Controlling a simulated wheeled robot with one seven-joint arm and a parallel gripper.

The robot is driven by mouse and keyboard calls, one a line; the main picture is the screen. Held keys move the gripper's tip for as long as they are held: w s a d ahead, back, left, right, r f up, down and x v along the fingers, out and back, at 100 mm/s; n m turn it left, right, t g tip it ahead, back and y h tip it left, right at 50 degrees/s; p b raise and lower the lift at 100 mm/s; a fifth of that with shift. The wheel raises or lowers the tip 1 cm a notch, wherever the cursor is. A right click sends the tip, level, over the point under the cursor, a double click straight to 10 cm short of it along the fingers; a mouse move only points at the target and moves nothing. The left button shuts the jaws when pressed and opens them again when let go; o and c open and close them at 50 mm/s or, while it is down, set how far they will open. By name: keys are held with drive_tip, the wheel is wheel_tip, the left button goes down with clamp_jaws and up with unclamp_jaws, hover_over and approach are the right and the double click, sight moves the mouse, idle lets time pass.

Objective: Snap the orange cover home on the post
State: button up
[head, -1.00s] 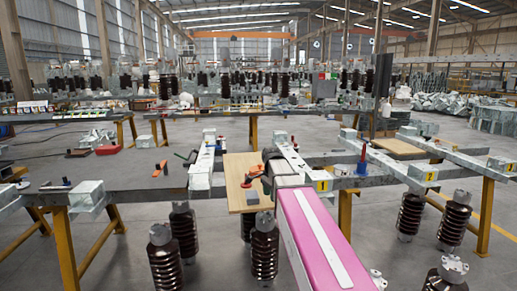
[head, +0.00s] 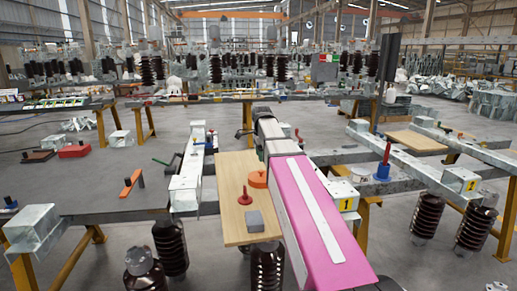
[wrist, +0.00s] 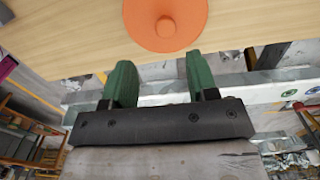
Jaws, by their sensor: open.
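The orange cover (head: 258,178) is a round disc lying on a wooden board, partly hidden by my pink arm. In the wrist view the cover (wrist: 165,22) shows a small central knob and is cut by the top edge. My gripper (wrist: 162,72) has two green fingers, spread apart and empty, with the cover beyond their tips and clear of them. A red upright post (head: 244,196) on a round base stands on the board beside the cover. Another red post (head: 384,158) rises from a blue base on the right-hand rail. I cannot tell which post is meant.
The wooden board (head: 232,226) also bears a grey block (head: 255,221). Metal rails run on either side of the board. An orange bar (head: 131,182) lies on the grey table at left. Dark ribbed insulators stand below in front.

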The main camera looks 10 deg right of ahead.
sight(261, 170)
drive_tip(key=shift+w, duration=0.3)
drive_tip(key=shift+f, duration=0.3)
wheel_tip(261, 170, down, 9)
drive_tip(key=shift+r, duration=0.1)
drive_tip(key=shift+s+f, duration=0.15)
drive_tip(key=shift+f, duration=0.3)
drive_tip(key=c, duration=0.9)
drive_tip(key=shift+c, duration=0.2)
drive_tip(key=shift+w+r, duration=0.25)
drive_tip(key=shift+r, duration=0.4)
clamp_jaws()
drive_tip(key=shift+r, duration=3.45)
